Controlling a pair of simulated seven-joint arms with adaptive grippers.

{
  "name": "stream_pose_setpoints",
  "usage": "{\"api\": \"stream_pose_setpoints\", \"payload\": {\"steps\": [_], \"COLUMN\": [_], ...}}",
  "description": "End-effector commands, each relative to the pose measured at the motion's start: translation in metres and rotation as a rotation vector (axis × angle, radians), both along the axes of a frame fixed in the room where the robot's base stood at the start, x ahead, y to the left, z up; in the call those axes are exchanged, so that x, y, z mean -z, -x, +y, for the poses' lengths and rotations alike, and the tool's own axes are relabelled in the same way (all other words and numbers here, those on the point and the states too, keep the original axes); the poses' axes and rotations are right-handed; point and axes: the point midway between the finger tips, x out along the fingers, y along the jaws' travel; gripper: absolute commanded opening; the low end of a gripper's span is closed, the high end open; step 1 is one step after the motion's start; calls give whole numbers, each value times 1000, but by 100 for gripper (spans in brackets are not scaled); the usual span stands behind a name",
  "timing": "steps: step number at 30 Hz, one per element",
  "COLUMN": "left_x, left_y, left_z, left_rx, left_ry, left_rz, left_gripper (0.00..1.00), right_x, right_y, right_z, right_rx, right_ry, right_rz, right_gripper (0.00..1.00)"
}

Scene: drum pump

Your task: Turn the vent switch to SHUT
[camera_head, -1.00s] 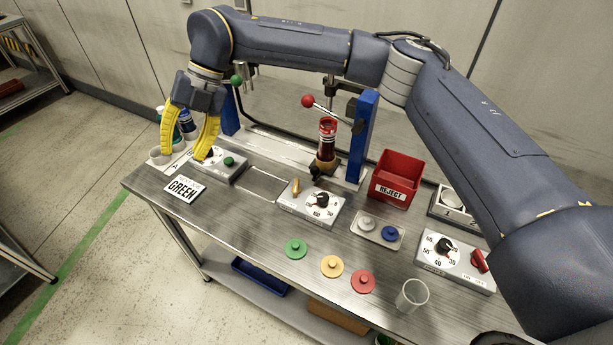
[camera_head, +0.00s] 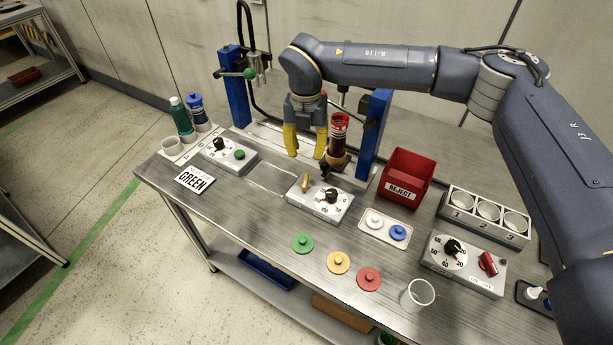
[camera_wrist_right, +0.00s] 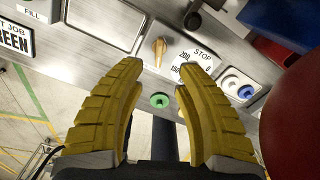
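No readable label marks a vent switch. A brass lever (camera_head: 305,184) sits on a grey box (camera_head: 322,204) beside a black-knobbed dial at mid-table. In the wrist view the brass lever (camera_wrist_right: 158,50) stands roughly upright in the picture, beside a dial face (camera_wrist_right: 190,67) marked STOP. A red switch (camera_head: 488,263) sits on another dial box (camera_head: 463,278) at the right. My right gripper (camera_head: 306,153) is open and empty, above and behind the brass lever. In the wrist view its yellow fingers (camera_wrist_right: 160,75) are apart, with the lever showing beyond their tips. My left gripper is out of view.
A dark red cylinder (camera_head: 339,128) on a stand is close right of my right gripper, beside a blue post (camera_head: 375,130). A red REJECT bin (camera_head: 405,175) stands farther right. Green, yellow and red discs (camera_head: 338,262) lie in front. A box with a green button (camera_head: 228,155) is left.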

Motion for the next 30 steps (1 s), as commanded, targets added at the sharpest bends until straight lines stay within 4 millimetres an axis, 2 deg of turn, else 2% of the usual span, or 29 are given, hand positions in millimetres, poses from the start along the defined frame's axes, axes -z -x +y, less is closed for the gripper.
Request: {"api": "stream_pose_setpoints", "payload": {"steps": [1,6,15,22,30], "left_x": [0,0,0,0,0], "left_y": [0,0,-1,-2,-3], "left_z": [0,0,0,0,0], "left_rx": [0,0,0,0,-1], "left_ry": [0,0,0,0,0], "left_rz": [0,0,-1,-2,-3], "left_gripper": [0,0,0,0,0], "right_x": [11,42,85,103,107], "right_y": [1,1,1,0,0], "right_z": [0,0,0,0,0], "right_rx": [0,-1,0,0,0], "right_ry": [0,0,0,-1,-1], "right_rz": [5,4,3,2,1], "right_gripper": [34,34,34,34,34]}}
